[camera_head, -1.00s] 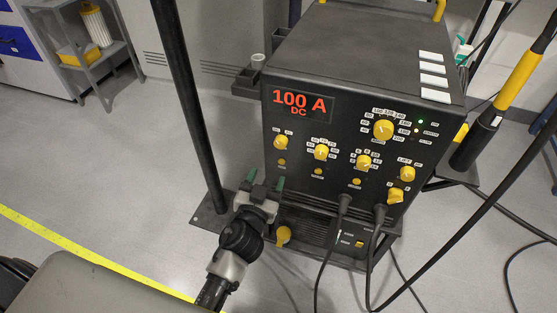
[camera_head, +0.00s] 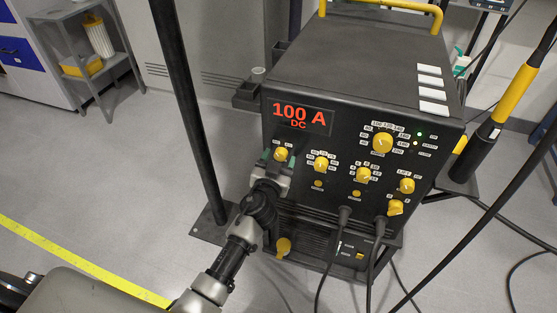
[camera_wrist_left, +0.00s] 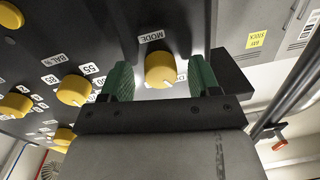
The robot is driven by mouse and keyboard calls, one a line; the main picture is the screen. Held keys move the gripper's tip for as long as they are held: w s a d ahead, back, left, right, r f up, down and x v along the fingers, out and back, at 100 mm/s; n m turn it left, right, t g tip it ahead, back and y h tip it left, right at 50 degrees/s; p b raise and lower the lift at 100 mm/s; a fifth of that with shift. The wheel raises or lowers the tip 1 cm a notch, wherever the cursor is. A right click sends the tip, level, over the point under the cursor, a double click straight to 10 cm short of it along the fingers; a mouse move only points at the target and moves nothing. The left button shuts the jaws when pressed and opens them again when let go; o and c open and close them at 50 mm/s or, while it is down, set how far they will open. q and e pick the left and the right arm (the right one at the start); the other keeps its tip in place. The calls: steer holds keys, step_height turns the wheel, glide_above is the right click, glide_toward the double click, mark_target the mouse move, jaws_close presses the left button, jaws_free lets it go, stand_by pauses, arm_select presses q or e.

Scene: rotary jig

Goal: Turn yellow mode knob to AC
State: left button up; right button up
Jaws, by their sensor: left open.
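In the left wrist view, the mode knob (camera_wrist_left: 160,70) sits between the two open green fingers (camera_wrist_left: 160,80), with a small gap visible on each side. The "MODE" label shows above it there, and a label beside the knob is partly hidden by a finger. My right gripper is not in view.
Other yellow knobs, such as the one to the right (camera_head: 321,163) and the large one (camera_head: 382,142), are on the same panel. Cables (camera_head: 343,225) hang from the panel's lower part. A black post (camera_head: 187,110) stands left of the welder (camera_head: 352,66).

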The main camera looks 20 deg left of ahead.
arm_select(q)
steer(key=shift+c, duration=0.4)
steer(key=c, duration=0.8)
steer(key=shift+c, duration=0.2)
